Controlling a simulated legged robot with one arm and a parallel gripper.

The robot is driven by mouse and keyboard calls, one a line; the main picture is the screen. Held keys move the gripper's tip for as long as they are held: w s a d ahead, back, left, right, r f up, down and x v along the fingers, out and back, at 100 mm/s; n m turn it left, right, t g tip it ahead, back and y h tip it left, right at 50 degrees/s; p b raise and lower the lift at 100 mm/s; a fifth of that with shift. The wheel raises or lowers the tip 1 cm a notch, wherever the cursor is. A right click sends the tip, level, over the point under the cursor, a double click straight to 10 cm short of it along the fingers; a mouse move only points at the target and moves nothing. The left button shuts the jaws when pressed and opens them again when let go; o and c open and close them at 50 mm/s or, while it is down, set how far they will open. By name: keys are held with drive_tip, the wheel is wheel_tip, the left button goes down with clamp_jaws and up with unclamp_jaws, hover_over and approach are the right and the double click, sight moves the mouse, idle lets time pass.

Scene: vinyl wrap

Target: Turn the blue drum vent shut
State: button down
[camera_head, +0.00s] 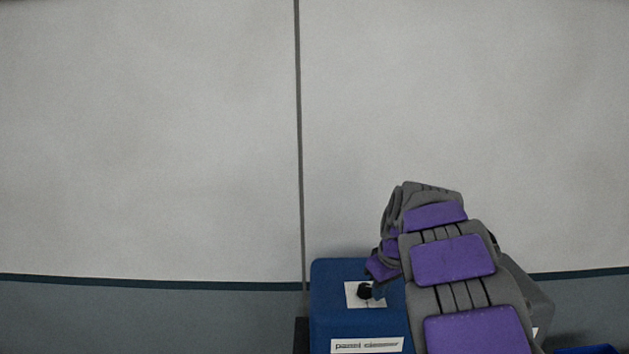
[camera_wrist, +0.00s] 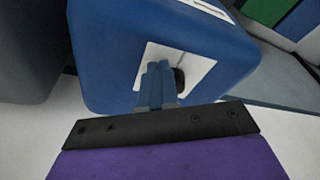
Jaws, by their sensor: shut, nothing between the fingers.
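The blue drum (camera_head: 352,322) stands at the bottom centre of the head view, with a labelled front. On top is a white square plate (camera_head: 352,299) with a small black vent knob (camera_head: 365,291). My gripper (camera_head: 379,289) is at the right side of the knob, mostly hidden behind my arm. In the wrist view the fingers of my gripper (camera_wrist: 157,84) are together and empty, in front of the white plate (camera_wrist: 203,66). The black knob (camera_wrist: 180,78) shows just right of the fingertips, partly hidden by them. I cannot tell whether they touch it.
A large pale wall (camera_head: 150,140) with a dark vertical seam fills the background, with a grey-blue band (camera_head: 150,317) below. Another blue object (camera_head: 592,349) shows at the bottom right. In the wrist view, green and blue panels (camera_wrist: 295,28) stand at the top right.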

drive_tip(key=shift+s+a+r, duration=0.15)
drive_tip(key=shift+a, duration=0.75)
drive_tip(key=shift+d+b, duration=0.3)
drive_tip(key=shift+d, duration=0.15)
drive_tip(key=shift+w+d+f, duration=0.25)
drive_tip(key=shift+w+d, duration=0.3)
drive_tip(key=shift+d, duration=0.3)
drive_tip(key=shift+s+a+r+b, duration=0.2)
drive_tip(key=shift+s+a+b, duration=0.1)
drive_tip(key=shift+s+a, duration=0.15)
drive_tip(key=shift+a+r, duration=0.3)
drive_tip(key=shift+r, duration=0.25)
drive_tip(key=v, duration=0.1)
drive_tip(key=p+v, duration=0.1)
drive_tip(key=v, duration=0.1)
drive_tip(key=p+v, duration=0.1)
drive_tip(key=shift+w+r, duration=0.3)
drive_tip(key=s+a+f+m+g+b, duration=0.1)
drive_tip(key=s+f+b, duration=0.5)
drive_tip(key=s, duration=0.8)
drive_tip(key=s+a+f+m+g+h+b, duration=0.1)
drive_tip(key=s+f+m+b, duration=0.2)
drive_tip(key=s+f, duration=1)
drive_tip(key=s+f+m+g+b, duration=0.2)
drive_tip(key=s+f+b, duration=0.7)
drive_tip(key=s, duration=0.7)
drive_tip(key=shift+s+a+f, duration=0.25)
drive_tip(key=shift+s+a, duration=0.15)
